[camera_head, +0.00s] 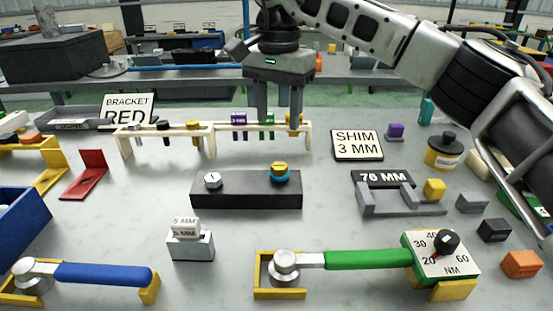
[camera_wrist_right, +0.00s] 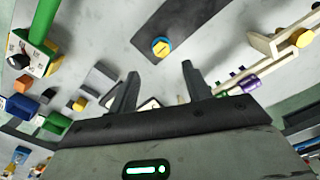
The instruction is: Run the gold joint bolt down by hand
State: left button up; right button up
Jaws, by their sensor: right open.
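The gold joint bolt (camera_head: 279,168) stands at the right end of a dark block (camera_head: 246,194), with a blue ring under its head. It also shows in the right wrist view (camera_wrist_right: 161,47), beyond the fingertips. A silver bolt (camera_head: 212,180) sits at the block's left end. My right gripper (camera_head: 278,115) is open and empty, fingers pointing down. In the head view it overlaps the right part of the bolt rack, above and behind the gold bolt and apart from it. In the right wrist view the fingers (camera_wrist_right: 162,80) are spread wide. My left gripper does not show.
A cream rack (camera_head: 205,147) holding several coloured bolts stands behind the block. A green-handled wrench (camera_head: 365,260) and a blue-handled wrench (camera_head: 100,274) lie in front. A "SHIM 3 MM" sign (camera_head: 357,145) stands to the right. Bare tabletop surrounds the block.

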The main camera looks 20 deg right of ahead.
aim_at(277, 168)
notch_tip(277, 168, down, 11)
jog(key=shift+r, duration=0.15)
jog(key=c, duration=1)
